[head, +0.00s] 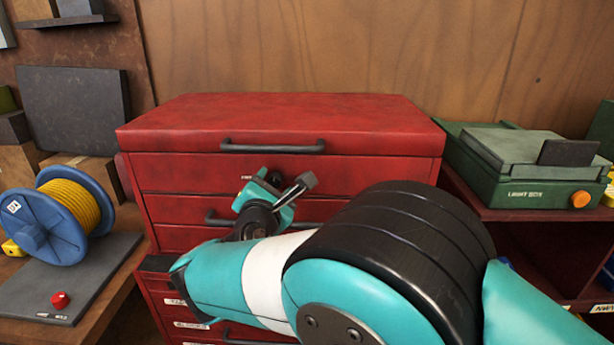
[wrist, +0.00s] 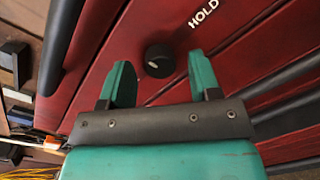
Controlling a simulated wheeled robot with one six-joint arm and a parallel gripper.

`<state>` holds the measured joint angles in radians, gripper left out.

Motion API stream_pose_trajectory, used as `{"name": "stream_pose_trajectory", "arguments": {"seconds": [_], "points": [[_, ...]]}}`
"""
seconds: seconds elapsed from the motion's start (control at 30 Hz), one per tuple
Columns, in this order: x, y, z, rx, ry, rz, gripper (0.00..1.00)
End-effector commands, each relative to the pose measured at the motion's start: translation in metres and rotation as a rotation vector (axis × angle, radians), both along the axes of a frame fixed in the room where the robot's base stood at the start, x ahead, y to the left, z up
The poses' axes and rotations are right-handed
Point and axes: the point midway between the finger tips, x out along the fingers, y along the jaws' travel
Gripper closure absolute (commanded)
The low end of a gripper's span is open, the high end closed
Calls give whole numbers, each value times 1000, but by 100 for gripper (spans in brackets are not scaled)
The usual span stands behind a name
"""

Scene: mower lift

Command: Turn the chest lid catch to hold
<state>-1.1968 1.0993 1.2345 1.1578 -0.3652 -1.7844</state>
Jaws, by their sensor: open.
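The red chest (head: 190,172) stands in the middle of the head view with its lid (head: 270,110) down. The catch is a small round black knob with a pale pointer mark (wrist: 159,61) on the red front in the wrist view. White lettering "HOLD" (wrist: 203,14) is printed above and right of it. My gripper (wrist: 162,84) is open, and the knob shows just beyond and between its two green fingertips, with no visible contact. In the head view my gripper (head: 285,190) is in front of the upper drawers, and my arm hides the knob.
The lid's dark handle (head: 272,147) juts out above my gripper. Drawer handles also stick out below. A blue reel with yellow cable (head: 65,215) stands at left on a grey base with a red button (head: 60,301). A green box (head: 520,160) sits on the right shelf.

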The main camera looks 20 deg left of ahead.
Motion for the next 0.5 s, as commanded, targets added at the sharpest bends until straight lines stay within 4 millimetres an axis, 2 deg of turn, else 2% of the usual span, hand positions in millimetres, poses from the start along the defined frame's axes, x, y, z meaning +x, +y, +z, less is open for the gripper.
{"name": "stream_pose_trajectory", "arguments": {"seconds": [0.1, 0.37, 0.4, 0.5], "points": [[7, 1, 0, -1, -2, -1, 43], [8, 1, 0, 0, -1, 0, 43], [8, 1, 0, 0, -1, 0, 45], [8, 1, 0, 0, -1, 1, 68]]}}
